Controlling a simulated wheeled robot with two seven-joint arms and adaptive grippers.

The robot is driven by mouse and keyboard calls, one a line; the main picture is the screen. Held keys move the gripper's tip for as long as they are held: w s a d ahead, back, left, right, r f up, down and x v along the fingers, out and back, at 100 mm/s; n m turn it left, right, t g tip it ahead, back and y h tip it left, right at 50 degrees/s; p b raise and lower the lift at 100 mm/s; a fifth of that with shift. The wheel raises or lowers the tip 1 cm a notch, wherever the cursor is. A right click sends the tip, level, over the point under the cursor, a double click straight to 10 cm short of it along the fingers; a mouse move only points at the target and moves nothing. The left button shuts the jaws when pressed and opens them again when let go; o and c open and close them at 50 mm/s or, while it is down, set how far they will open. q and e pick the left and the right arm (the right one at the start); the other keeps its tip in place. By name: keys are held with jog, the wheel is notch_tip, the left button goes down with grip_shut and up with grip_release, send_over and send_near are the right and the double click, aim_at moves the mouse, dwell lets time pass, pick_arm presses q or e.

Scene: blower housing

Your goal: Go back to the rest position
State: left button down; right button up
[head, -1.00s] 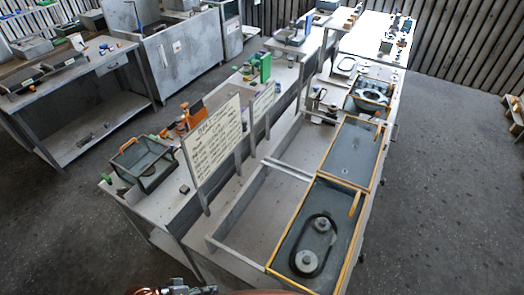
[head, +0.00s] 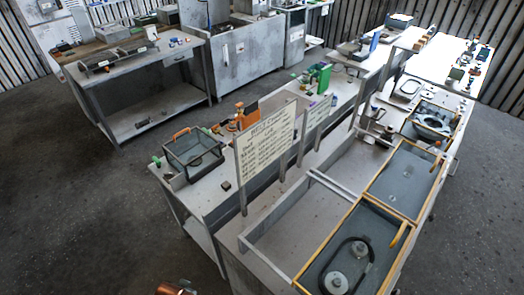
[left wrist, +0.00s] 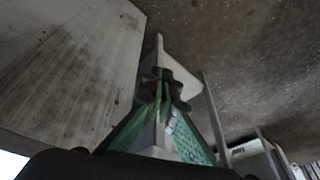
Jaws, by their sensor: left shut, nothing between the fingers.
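My left gripper (left wrist: 162,88) shows in the left wrist view, its green fingers drawn together at dark tips with nothing between them. Past the fingers are a pale grey surface on the left and the dark floor on the right. In the head view only a small copper-coloured part, likely of my arm, shows at the bottom edge, and no gripper can be made out there. My right gripper is in no view.
A long workbench (head: 320,185) runs away to the upper right. It carries a tray with a belt (head: 367,262) on two pulleys, a sign (head: 263,142), a wire-sided box (head: 194,152) and a round housing (head: 432,122). The floor (head: 90,210) at left is clear.

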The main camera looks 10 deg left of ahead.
pick_arm(q)
jog(key=s+d+f+g+b, duration=0.1)
jog(key=s+f, duration=0.1)
jog(key=f, duration=1.2)
jog(key=s+f+b, duration=0.2)
jog(key=f, duration=1.2)
jog(key=s+f+m+g+b, duration=0.1)
jog(key=s+f+b, duration=0.1)
jog(key=s+f, duration=1.6)
jog(key=shift+s+f+h, duration=0.25)
jog(key=shift+s+h, duration=0.05)
jog(key=shift+s, duration=0.1)
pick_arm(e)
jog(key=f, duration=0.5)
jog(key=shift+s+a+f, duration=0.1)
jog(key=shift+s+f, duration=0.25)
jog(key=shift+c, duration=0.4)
